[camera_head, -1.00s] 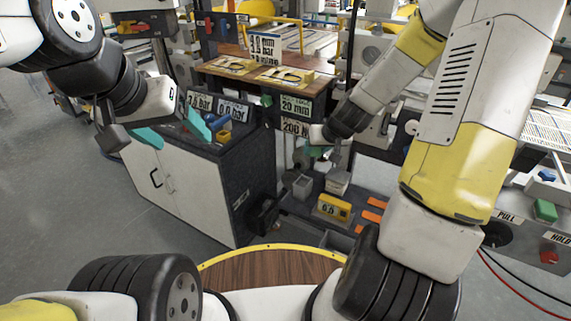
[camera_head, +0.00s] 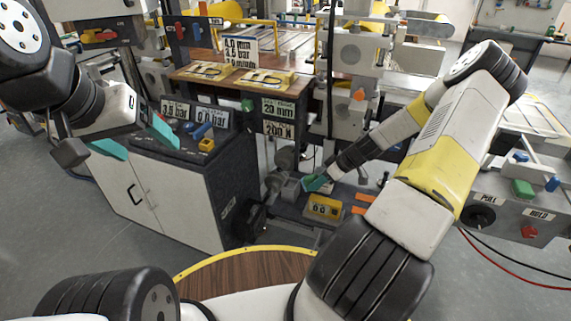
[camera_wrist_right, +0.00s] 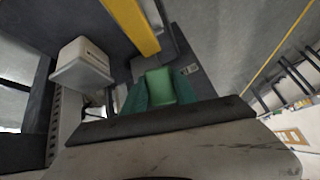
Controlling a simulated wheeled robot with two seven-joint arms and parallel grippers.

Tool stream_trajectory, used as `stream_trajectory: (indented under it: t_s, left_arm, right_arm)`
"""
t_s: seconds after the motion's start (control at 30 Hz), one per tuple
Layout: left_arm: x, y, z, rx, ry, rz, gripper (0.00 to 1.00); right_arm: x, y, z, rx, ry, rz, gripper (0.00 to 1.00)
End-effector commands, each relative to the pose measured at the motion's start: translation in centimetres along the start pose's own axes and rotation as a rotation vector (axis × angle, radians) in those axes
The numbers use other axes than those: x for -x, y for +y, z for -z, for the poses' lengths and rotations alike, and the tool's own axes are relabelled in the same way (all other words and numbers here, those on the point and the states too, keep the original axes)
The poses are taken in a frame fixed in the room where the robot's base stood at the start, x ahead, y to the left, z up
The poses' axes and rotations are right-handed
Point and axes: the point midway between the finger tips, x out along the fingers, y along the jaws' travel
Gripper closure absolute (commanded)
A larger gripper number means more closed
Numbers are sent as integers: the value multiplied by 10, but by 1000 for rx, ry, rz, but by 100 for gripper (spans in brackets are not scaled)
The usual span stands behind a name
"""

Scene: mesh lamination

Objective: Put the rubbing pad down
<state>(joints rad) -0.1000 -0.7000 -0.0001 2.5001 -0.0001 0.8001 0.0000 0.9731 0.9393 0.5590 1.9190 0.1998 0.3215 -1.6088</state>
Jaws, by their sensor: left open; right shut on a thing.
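My right gripper (camera_head: 316,184) reaches down to the low shelf at the centre of the head view. In the right wrist view its teal fingers (camera_wrist_right: 160,92) are shut on a green block (camera_wrist_right: 160,84), which I take to be the rubbing pad's grip. A grey shape lies just beyond the block; I cannot tell whether the pad touches it. In the head view the pad is mostly hidden by the gripper.
A light box on a grey base (camera_wrist_right: 80,65) stands left of the right gripper. The cabinet (camera_head: 165,195) with gauges stands left. A press post (camera_head: 330,90) rises behind.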

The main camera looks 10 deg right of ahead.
Motion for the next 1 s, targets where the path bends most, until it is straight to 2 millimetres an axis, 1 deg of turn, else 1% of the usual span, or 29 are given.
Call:
stream_trajectory:
  t_s: [0.03, 0.2, 0.3, 0.4, 0.6, 0.8, 0.9, 1.0]
  left_arm:
    - [0, 0, 0, 0, 0, 0, 22]
    - [0, 0, 0, 0, 0, 0, 22]
    - [0, 0, 0, 0, 0, 0, 22]
    - [0, 0, 0, 0, 0, 0, 22]
    - [0, 0, 0, 0, 0, 0, 22]
    - [0, 0, 0, 0, 0, 0, 22]
    - [0, 0, 0, 0, 0, 0, 22]
    - [0, 0, 0, 0, 0, 0, 22]
  right_arm:
    - [-10, 3, 12, 4, 0, 2, 100]
    - [-37, 14, 45, 3, -1, 0, 100]
    - [-48, 20, 60, 1, -1, -1, 100]
    - [-56, 23, 68, -2, 0, -1, 100]
    - [-64, 26, 79, -1, 0, -1, 100]
    - [-88, 30, 60, -6, 0, 0, 100]
    - [-92, 31, 58, -4, 0, -2, 100]
    - [-91, 32, 58, -4, 0, -2, 100]
